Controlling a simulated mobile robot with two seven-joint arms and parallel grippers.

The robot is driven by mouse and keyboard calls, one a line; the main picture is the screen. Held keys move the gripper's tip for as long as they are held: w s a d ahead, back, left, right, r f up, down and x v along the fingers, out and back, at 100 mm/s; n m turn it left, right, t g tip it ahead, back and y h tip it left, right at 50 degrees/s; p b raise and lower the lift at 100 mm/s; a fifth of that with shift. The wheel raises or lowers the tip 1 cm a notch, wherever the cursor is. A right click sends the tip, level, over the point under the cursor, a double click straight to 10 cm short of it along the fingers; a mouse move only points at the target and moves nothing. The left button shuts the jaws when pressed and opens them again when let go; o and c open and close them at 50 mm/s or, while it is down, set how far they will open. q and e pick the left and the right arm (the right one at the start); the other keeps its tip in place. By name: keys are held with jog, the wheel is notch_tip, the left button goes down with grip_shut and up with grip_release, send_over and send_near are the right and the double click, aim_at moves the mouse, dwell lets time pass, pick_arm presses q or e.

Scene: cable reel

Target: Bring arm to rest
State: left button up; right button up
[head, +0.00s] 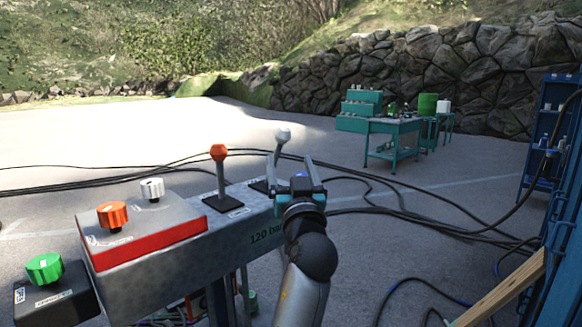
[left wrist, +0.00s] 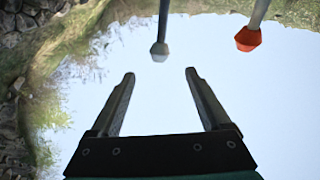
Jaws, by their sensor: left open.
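My left gripper (head: 297,164) is raised at the right end of the grey control console (head: 150,285), beside the white-knobbed lever (head: 283,136). In the left wrist view the left gripper (left wrist: 159,73) is open, with nothing between its fingers. The white lever knob (left wrist: 160,51) shows just beyond the fingertips there, apart from them. The orange-red-knobbed lever (head: 218,153) stands to the left of the white one; its knob (left wrist: 248,39) also shows at the upper right of the wrist view. My arm hides the console's right end. My right gripper is not in view.
Black cables (head: 430,230) run across the ground. A blue rack (head: 548,140) and a wooden beam (head: 500,290) are at right. A teal table (head: 393,128) stands farther back.

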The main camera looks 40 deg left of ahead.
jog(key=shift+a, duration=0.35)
